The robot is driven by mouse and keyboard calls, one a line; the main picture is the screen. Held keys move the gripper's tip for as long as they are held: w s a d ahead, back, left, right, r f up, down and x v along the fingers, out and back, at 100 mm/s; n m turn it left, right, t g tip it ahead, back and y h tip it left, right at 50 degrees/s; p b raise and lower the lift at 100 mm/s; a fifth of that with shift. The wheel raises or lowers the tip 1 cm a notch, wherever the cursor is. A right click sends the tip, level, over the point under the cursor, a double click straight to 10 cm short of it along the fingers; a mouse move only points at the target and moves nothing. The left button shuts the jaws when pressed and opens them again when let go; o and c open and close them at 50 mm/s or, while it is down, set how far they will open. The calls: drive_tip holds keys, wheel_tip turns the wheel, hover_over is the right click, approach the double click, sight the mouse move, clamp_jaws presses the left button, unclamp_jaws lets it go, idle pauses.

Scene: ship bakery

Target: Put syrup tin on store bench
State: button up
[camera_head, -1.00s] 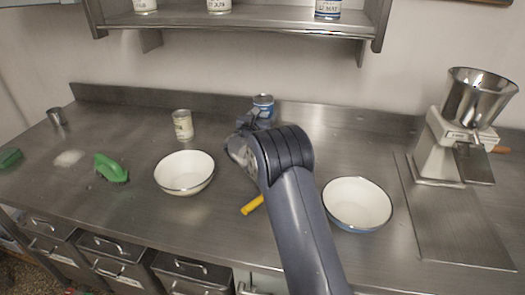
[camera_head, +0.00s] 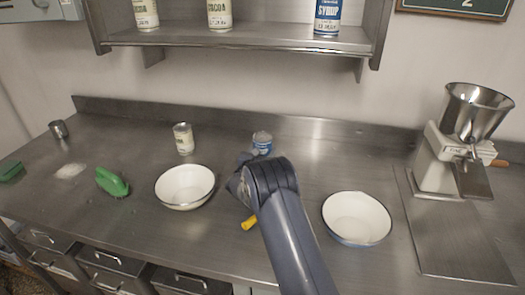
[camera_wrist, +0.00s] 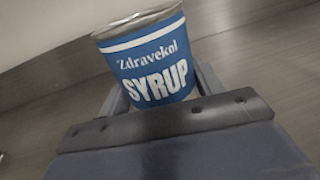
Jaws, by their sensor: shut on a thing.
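The syrup tin (camera_wrist: 150,62) is blue with a white top band and the word SYRUP, held between the fingers of my gripper (camera_wrist: 158,98) in the wrist view. In the head view the tin (camera_head: 262,143) shows just beyond my gripper (camera_head: 245,165), over the back half of the steel bench (camera_head: 300,262). My arm hides most of the gripper there. I cannot tell whether the tin touches the bench top. Whether this bench is the store bench is not marked in view.
A cream tin (camera_head: 184,139), a white bowl (camera_head: 185,187) and a green brush (camera_head: 112,182) are to the left. A second bowl (camera_head: 357,218) and a grinder (camera_head: 450,150) are to the right. A yellow object (camera_head: 250,223) lies near my arm. A shelf (camera_head: 240,38) with tins hangs above.

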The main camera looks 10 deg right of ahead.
drive_tip(key=o, duration=1.4)
drive_tip(key=shift+c, duration=0.2)
drive_tip(key=shift+r, duration=0.2)
drive_tip(key=b+v, duration=0.2)
drive_tip(key=v, duration=1)
drive_tip(key=shift+f+b, duration=0.15)
drive_tip(key=shift+b, duration=0.15)
